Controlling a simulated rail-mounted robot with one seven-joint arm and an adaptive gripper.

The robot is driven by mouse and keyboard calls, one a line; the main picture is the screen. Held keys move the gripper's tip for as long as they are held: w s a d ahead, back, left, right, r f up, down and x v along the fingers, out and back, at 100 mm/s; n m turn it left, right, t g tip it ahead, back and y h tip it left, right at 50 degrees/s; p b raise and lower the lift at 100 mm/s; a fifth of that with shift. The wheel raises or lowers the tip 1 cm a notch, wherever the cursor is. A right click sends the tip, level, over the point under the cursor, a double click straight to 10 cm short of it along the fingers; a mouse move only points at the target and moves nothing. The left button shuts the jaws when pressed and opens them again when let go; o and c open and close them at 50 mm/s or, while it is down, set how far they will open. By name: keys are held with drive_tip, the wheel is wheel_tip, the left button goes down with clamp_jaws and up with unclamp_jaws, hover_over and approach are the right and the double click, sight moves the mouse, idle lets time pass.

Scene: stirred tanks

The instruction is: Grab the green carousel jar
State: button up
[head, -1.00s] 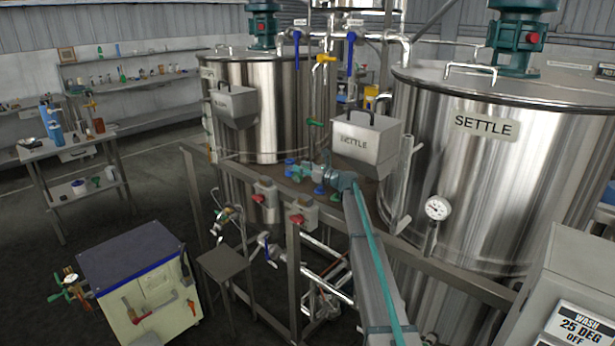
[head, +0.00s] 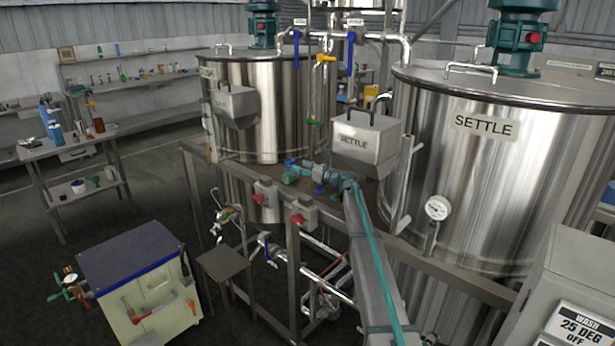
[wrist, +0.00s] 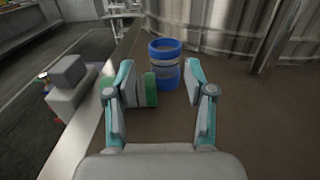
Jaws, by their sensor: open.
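In the wrist view the green jar (wrist: 150,90) is on the brown deck, between my open fingers and close to the left one. It looks tipped on its side, with a grey middle band. The left finger hides part of it. My gripper (wrist: 158,80) is open and holds nothing. In the head view my gripper (head: 297,172) is low over the deck among the tanks; the green jar cannot be made out there.
A blue jar (wrist: 164,65) stands upright just beyond the green one. A steel tank (wrist: 200,25) is behind it. The deck's edge (wrist: 95,120) and a grey box (wrist: 70,85) lie left. The deck (wrist: 255,110) is clear to the right. A SETTLE box (head: 366,138) hangs near my wrist.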

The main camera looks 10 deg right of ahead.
drive_tip(key=shift+s+d, duration=0.1)
drive_tip(key=shift+o, duration=0.6)
drive_tip(key=b+v, duration=0.1)
drive_tip(key=v, duration=0.3)
drive_tip(key=shift+o, duration=1.3)
drive_tip(key=shift+s+d, duration=0.15)
drive_tip(key=shift+s, duration=0.1)
drive_tip(key=o, duration=0.5)
drive_tip(key=shift+d, duration=0.1)
drive_tip(key=shift+c, duration=0.2)
